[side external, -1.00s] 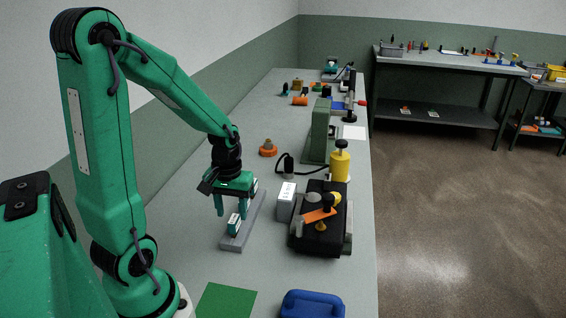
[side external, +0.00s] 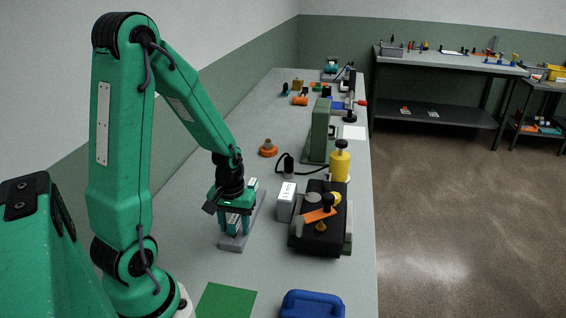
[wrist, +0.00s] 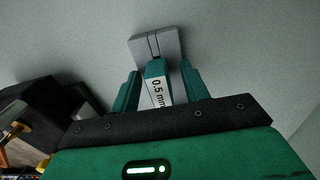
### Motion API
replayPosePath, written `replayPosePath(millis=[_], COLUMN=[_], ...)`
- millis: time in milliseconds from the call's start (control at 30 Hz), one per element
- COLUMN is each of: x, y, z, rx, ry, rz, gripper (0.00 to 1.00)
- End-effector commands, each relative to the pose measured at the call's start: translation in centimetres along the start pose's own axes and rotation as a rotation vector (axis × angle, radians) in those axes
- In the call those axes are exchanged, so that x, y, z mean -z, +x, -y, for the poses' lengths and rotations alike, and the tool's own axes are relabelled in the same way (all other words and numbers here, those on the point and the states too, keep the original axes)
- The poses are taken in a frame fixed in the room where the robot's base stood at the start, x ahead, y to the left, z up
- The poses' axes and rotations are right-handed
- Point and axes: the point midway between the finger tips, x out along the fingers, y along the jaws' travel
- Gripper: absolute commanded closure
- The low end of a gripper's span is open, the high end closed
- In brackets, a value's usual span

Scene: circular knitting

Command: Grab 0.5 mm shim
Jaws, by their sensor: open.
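The 0.5 mm shim (wrist: 157,84) is a green piece with a white label reading "0.5 mm". It stands at a slot of the grey holder (wrist: 144,47). My gripper (wrist: 160,72) is open, with one green finger on each side of the shim. Small gaps seem to show between fingers and shim. In the side view, my gripper (side external: 236,226) is low over the grey holder (side external: 231,244), and its fingers partly hide the shim (side external: 233,222).
A grey block with a white label (side external: 286,201) stands right of the holder. Beside it is a black fixture (side external: 321,236) with an orange piece (side external: 318,215). A yellow cylinder (side external: 340,167) stands behind. A green mat (side external: 226,301) and blue object (side external: 312,304) lie in front.

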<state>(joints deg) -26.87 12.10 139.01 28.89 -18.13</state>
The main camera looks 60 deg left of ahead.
Motion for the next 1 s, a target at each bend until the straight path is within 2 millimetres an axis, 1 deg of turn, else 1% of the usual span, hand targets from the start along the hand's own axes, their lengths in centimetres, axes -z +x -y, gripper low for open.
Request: replayPosePath(millis=[100, 567, 700, 800, 1000], x=[-0.02, -0.01, -0.01, -0.01, 0.0], y=[0.24, 0.2, 0.2, 0.19, 0.19], z=[0.01, 0.01, 0.01, 0.01, 0.01], rx=[0.0, 0.0, 0.0, 0.0, 0.0], ry=[0.0, 0.0, 0.0, 0.0, 0.0], rz=[0.0, 0.0, 0.0, 0.0, 0.0], gripper=[0.55, 0.55, 0.82, 1.0, 1.0])
